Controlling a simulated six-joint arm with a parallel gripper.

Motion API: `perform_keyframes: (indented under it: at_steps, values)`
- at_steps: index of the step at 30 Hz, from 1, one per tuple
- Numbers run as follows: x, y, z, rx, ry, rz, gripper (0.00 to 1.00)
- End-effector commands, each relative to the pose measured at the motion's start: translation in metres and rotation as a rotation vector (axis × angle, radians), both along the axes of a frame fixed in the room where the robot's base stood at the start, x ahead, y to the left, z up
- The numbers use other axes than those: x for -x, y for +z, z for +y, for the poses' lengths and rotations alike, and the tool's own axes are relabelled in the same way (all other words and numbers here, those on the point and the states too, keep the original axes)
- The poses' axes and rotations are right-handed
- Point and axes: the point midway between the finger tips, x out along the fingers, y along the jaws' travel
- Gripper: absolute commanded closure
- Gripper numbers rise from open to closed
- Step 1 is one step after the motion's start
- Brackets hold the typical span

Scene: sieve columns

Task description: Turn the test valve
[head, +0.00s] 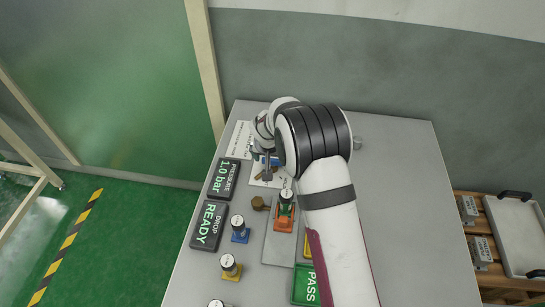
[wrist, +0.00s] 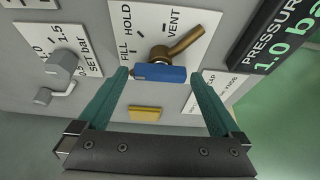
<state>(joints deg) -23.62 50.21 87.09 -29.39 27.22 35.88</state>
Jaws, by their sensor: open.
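The test valve shows in the wrist view as a blue bar-shaped handle (wrist: 160,73) with a brass piece (wrist: 183,43) angling up and right behind it. It sits on a white plate (wrist: 148,30) marked FILL, HOLD and VENT. The brass piece slants up to the right of the word VENT. My gripper (wrist: 159,77) is open, with one teal finger on each side of the blue handle. I see gaps at both ends of the handle; depth is hard to judge. In the head view my arm partly hides the valve's blue part (head: 272,160).
A set-bar knob (wrist: 62,65) is left of the valve in the wrist view. A yellow block (wrist: 145,113) lies between the fingers. In the head view, PRESSURE 1.0 bar (head: 223,179), DROP READY (head: 209,226) and PASS (head: 305,285) displays and several colored-base columns (head: 239,229) stand on the bench.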

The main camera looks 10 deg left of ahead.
Motion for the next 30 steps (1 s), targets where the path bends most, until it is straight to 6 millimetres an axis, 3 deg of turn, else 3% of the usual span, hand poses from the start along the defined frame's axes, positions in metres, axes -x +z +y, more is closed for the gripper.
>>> perform_keyframes:
  at_steps: [4, 16, 30]
  values:
    - [0.0, 0.0003, -0.0001, 0.0, 0.0, 0.0, 0.0]
    - [0.0003, 0.0007, 0.0, 0.0, 0.0, 0.0, 0.72]
    - [0.0001, 0.001, 0.0014, 0.0, -0.145, -0.001, 0.73]
